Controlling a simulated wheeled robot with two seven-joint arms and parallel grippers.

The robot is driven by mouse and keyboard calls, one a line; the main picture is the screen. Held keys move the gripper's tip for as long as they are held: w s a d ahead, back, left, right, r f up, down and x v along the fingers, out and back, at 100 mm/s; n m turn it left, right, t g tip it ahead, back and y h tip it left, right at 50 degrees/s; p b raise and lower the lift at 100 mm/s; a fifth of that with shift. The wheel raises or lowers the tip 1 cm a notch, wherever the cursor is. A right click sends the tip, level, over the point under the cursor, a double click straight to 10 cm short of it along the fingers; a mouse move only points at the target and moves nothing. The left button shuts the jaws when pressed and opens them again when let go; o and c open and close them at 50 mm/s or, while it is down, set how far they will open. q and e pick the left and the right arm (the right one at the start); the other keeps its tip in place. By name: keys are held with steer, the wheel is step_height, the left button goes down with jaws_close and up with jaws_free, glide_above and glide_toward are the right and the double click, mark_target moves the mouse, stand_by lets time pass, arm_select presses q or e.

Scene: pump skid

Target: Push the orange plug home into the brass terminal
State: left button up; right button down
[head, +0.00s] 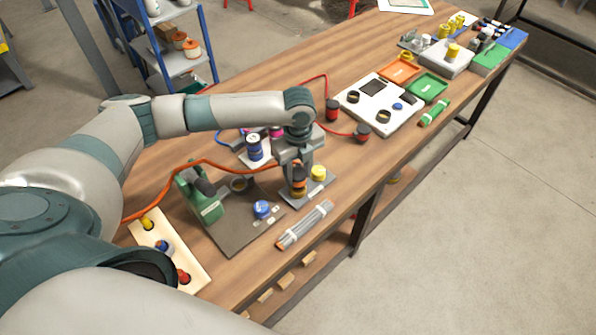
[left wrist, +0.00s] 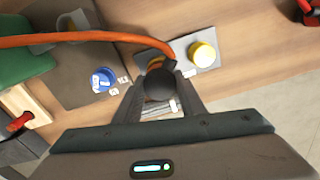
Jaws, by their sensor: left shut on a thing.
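My left gripper (head: 298,172) points down over a small grey plate (head: 290,201) near the front edge of the bench and is shut on the orange plug (head: 298,182). The plug has a dark body with orange bands and looks roughly upright. In the left wrist view the dark end of the plug (left wrist: 158,84) sits between the fingers. An orange cable (left wrist: 70,37) runs from it to the left. I cannot make out the brass terminal; the plug and fingers hide the spot below. A yellow cap (head: 318,172) stands beside the plug on the plate, apart from the gripper.
A dark mat (head: 233,235) left of the plate carries a green device (head: 199,196) and a blue cap (head: 262,208). A bundle of grey rods (head: 306,224) lies in front. A blue can (head: 254,147) stands behind. A white panel (head: 381,103) lies further right.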

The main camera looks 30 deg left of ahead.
arm_select(q)
steer(key=shift+f, duration=0.55)
steer(key=shift+f, duration=0.4)
steer(key=shift+f, duration=0.35)
stand_by(0.4)
steer(key=o, duration=1.2)
steer(key=shift+o, duration=0.2)
steer(key=shift+r+b, duration=0.1)
steer(key=shift+b, duration=0.2)
